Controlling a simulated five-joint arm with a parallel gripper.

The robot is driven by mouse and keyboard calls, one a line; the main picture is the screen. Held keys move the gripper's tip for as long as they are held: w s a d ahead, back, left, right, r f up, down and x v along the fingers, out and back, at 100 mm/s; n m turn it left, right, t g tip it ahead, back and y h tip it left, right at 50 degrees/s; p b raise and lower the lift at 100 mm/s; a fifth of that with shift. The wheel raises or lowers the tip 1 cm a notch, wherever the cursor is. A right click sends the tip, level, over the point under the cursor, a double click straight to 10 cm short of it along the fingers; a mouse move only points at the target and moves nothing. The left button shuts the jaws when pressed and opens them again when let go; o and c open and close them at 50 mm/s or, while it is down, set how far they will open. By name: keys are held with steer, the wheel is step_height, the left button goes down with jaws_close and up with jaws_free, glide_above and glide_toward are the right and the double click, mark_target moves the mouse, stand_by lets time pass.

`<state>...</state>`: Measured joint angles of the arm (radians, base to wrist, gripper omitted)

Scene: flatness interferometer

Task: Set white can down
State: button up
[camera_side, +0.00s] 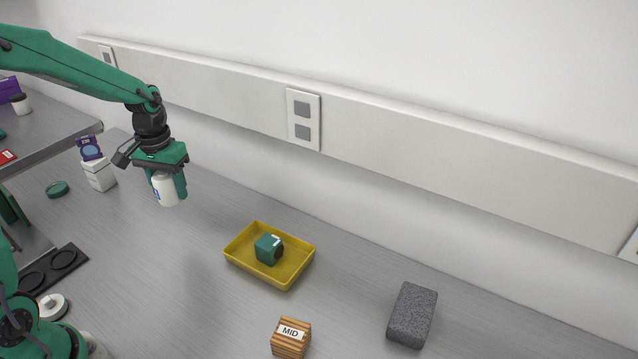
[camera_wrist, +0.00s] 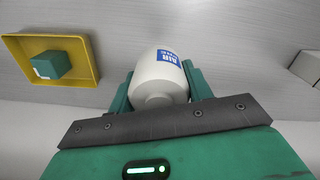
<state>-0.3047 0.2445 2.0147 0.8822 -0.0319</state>
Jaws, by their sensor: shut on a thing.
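The white can (camera_side: 165,190) has a blue label and is held between the fingers of my gripper (camera_side: 167,184), above the grey bench. In the wrist view the can (camera_wrist: 158,78) sits between the two green fingers of my gripper (camera_wrist: 160,85), its blue label partly turned away. My gripper is shut on it. In the side view the can hangs roughly upright, apart from the bench top, with its upper part hidden by the gripper.
A yellow tray (camera_side: 237,257) holding a green block (camera_side: 267,249) lies to the right. A wooden MID block (camera_side: 291,338) and a dark grey block (camera_side: 412,315) stand further right. A white box (camera_side: 99,174) and green disc (camera_side: 57,189) are left. Bench between can and tray is clear.

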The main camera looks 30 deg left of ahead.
steer(key=w+d+r+m, duration=0.3)
steer(key=d+r, duration=0.4)
steer(key=d, duration=0.4)
steer(key=shift+d+r+m, duration=0.35)
steer(key=shift+d+m, duration=0.05)
stand_by(0.4)
steer(key=s+d+f+n, duration=0.3)
steer(key=s+d, duration=0.4)
steer(key=s, duration=0.3)
steer(key=s+d+f+n, duration=0.3)
steer(key=s+d+f, duration=0.1)
steer(key=s+d, duration=0.4)
steer(key=shift+s+d+f+n, duration=0.2)
steer(key=shift+s+d+n, duration=0.15)
steer(key=shift+s, duration=1.05)
steer(key=shift+a, duration=0.1)
